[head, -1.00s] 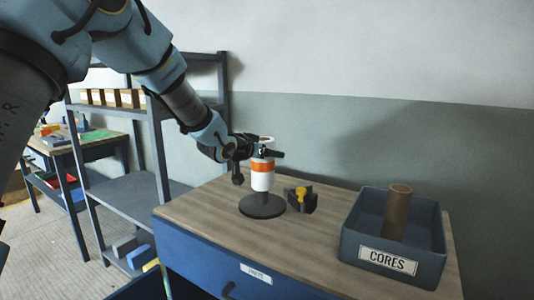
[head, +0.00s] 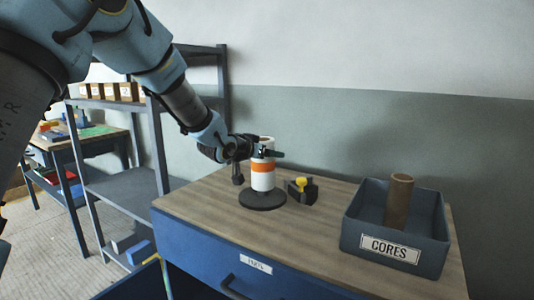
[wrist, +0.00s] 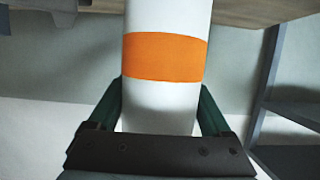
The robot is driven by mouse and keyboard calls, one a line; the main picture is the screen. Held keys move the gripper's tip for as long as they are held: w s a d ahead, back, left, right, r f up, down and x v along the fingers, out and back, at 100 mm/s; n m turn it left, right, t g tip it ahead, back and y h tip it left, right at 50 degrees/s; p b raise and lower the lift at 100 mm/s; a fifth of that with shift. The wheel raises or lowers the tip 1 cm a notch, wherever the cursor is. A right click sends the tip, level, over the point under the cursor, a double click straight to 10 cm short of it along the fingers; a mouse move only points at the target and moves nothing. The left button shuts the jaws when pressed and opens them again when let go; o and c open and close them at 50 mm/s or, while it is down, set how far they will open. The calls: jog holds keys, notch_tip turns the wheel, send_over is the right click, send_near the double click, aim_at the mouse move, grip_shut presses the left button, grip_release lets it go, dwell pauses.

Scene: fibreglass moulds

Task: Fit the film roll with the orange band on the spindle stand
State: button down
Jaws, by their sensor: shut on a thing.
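The film roll (head: 263,181) is white with an orange band and stands upright over the spindle stand. Only the stand's dark round base (head: 262,201) shows, just below the roll; the spindle is hidden. I cannot tell whether the roll's lower end touches the base. My gripper (head: 267,153) is shut on the roll above the orange band, coming from the left. In the wrist view the roll (wrist: 160,100) runs between the two dark green fingers, its band beyond them.
A black object with a yellow part (head: 302,188) stands close right of the stand. A blue-grey bin (head: 376,247) labelled CORES, holding a brown tube (head: 398,200), is farther right on the wooden top (head: 312,224). A grey shelf (head: 125,190) stands at left. The wall is behind.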

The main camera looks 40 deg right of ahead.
jog(key=shift+f+b, duration=0.45)
jog(key=shift+f, duration=0.15)
jog(key=shift+f+b, duration=0.3)
jog(key=shift+f, duration=0.05)
jog(key=shift+c, duration=0.4)
grip_release()
jog(key=shift+o, duration=0.4)
jog(key=shift+f, duration=0.1)
jog(key=shift+a, duration=0.1)
jog(key=b+v, duration=0.1)
jog(key=v, duration=0.9)
jog(key=shift+a+r+b, duration=0.25)
jog(key=shift+a+b, duration=0.05)
jog(key=shift+b, duration=0.05)
jog(key=shift+s, duration=0.1)
